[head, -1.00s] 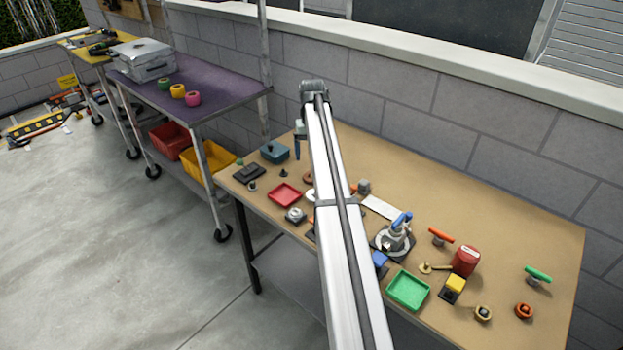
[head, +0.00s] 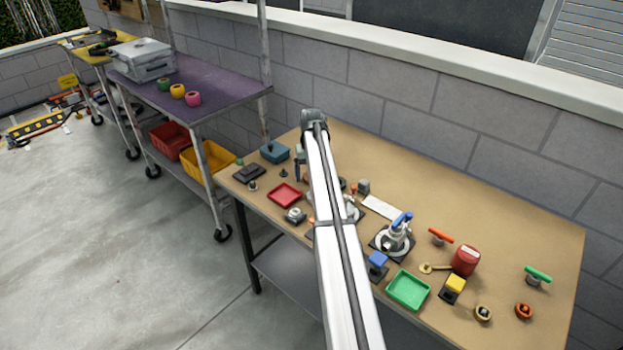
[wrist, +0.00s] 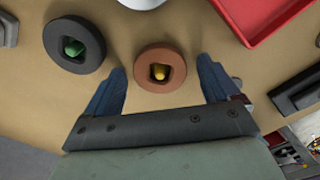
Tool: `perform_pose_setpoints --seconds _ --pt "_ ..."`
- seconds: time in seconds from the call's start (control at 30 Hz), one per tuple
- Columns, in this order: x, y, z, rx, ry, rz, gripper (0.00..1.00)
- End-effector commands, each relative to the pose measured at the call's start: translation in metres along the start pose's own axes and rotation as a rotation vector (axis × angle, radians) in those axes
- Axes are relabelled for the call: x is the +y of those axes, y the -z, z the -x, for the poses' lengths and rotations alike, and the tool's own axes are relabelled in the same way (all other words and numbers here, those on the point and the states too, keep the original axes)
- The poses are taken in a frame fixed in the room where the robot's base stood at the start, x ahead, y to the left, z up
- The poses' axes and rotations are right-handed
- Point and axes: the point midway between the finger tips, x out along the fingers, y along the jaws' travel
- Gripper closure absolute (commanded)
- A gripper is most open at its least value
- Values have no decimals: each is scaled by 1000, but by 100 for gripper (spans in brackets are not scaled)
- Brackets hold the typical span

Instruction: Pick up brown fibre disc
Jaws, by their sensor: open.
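The brown fibre disc (wrist: 160,84) lies on the tan tabletop in the wrist view, a flat ring with a square hole and a yellow piece in its middle. My gripper (wrist: 164,76) is open, with one blue finger to the left of the disc and one to the right. There is a gap on each side, wider on the right, and nothing is held.
A black disc with a green centre (wrist: 74,45) lies close to the left finger. A red tray (wrist: 262,15) is at the upper right in the wrist view and shows in the head view (head: 284,195). A black block (wrist: 303,92) lies right of the right finger. A green tray (head: 408,290) is farther along the bench.

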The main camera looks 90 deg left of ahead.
Motion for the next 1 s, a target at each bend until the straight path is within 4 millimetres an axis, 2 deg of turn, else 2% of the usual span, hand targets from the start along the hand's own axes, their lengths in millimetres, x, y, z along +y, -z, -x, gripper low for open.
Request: perform_pose_setpoints --seconds 0.07,0.7,1.0 --pt "0 0 0 0 0 0 11" --pt "0 0 0 0 0 0 71" --pt "0 0 2 0 0 0 71"
